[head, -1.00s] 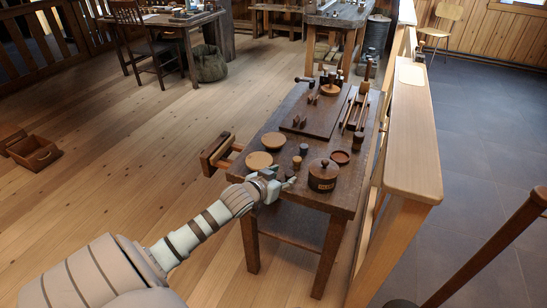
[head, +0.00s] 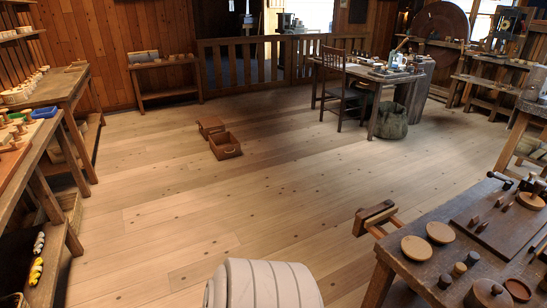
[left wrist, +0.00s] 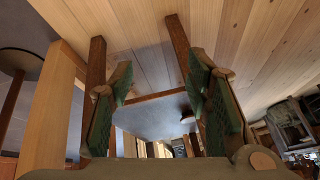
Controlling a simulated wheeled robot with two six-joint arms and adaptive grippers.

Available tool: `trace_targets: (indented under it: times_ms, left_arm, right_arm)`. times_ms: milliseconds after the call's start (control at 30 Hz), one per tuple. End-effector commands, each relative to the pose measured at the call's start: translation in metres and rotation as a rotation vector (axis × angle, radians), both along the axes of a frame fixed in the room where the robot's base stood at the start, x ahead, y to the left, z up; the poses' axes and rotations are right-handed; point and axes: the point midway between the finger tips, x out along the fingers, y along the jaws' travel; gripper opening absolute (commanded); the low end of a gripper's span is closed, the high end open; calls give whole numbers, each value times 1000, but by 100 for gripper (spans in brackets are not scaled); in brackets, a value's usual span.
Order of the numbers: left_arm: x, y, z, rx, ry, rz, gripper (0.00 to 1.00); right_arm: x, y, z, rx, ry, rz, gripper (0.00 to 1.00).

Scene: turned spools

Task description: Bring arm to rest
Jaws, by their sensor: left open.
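My left gripper (left wrist: 160,95) shows in the left wrist view with its two green-padded fingers wide apart. Nothing is held between them; dark wooden legs and a crossbar show beyond the gap. In the head view only a pale, rounded part of my arm (head: 262,285) shows at the bottom edge, and its gripper is out of that view. My right gripper is in neither view. The dark workbench (head: 415,268) stands at the lower right of the head view, apart from the visible arm part.
Round wooden discs (head: 416,248) and a dark lidded pot (head: 488,295) sit on the workbench. A vise jaw (head: 374,217) juts from its left side. Open floor (head: 210,210) fills the middle. A brown crate (head: 225,146) lies on it. Shelved benches (head: 40,160) line the left.

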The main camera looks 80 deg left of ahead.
Motion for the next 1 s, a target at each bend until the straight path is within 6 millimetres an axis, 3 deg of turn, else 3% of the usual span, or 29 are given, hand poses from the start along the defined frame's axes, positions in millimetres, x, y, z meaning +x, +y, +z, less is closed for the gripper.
trace_targets:
  times_ms: [33, 100, 200, 267, 533, 700, 1000]
  left_arm:
    - [-44, -27, -31, -28, 94, -17, 44]
    - [-100, -64, -61, -64, 207, -60, 44]
    - [-153, -102, -80, -104, 307, -109, 44]
    - [-169, -113, -85, -115, 337, -127, 44]
    - [-176, -117, -85, -119, 350, -134, 44]
    - [-175, -117, -55, -119, 350, -133, 44]
    - [-175, -117, -58, -118, 349, -133, 44]
  right_arm:
    - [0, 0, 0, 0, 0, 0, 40]
    - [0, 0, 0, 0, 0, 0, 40]
    - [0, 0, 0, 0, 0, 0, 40]
    - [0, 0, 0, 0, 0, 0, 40]
    - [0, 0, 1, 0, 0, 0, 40]
    - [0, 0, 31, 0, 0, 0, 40]
    - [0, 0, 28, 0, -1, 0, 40]
